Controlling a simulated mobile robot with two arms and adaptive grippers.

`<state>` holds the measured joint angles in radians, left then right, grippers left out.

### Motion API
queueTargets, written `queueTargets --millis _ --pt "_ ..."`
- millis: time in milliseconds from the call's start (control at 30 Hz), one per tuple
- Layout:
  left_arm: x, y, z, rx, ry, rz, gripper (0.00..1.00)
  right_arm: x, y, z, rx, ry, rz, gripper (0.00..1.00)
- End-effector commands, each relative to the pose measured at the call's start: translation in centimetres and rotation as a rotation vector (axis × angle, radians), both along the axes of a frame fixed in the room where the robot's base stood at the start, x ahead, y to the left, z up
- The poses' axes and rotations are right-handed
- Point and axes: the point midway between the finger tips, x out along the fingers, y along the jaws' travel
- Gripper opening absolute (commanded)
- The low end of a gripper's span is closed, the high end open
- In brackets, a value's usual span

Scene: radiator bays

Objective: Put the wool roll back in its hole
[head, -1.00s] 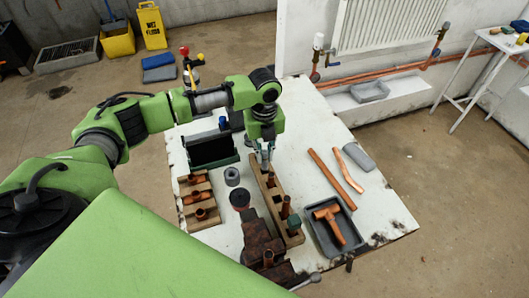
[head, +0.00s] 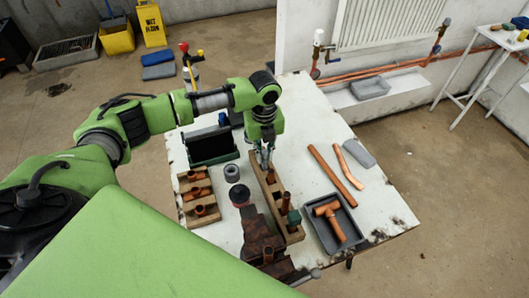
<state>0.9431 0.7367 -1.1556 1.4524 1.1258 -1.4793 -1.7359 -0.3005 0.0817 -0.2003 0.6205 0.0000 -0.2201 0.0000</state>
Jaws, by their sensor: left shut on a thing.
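The long wooden block (head: 263,187) with holes lies along the middle of the white table. A copper piece and a green-topped piece stand in its near half. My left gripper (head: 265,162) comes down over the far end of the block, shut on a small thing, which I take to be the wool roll. The fingers and the small size hide most of it. I cannot tell whether its lower end is in a hole or just above. My right gripper is not in view.
A grey ring-shaped roll (head: 231,173) stands left of the block, near a rack of copper fittings (head: 198,195) and a dark open box (head: 210,147). A vise (head: 260,238) is at the near edge. A grey tray (head: 333,225) and copper pipes (head: 331,176) lie right.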

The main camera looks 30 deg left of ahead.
Motion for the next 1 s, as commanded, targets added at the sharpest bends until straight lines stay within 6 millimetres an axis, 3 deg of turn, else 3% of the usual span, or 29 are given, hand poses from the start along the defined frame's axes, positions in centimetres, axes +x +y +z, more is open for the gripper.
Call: queueTargets --millis 300,1000 --pt "0.0 0.0 -1.9 -0.001 -0.001 0.000 0.00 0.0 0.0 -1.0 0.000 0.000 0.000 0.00" --pt "0.0 -0.1 -2.9 0.000 0.000 0.000 0.00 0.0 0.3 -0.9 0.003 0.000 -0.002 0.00"
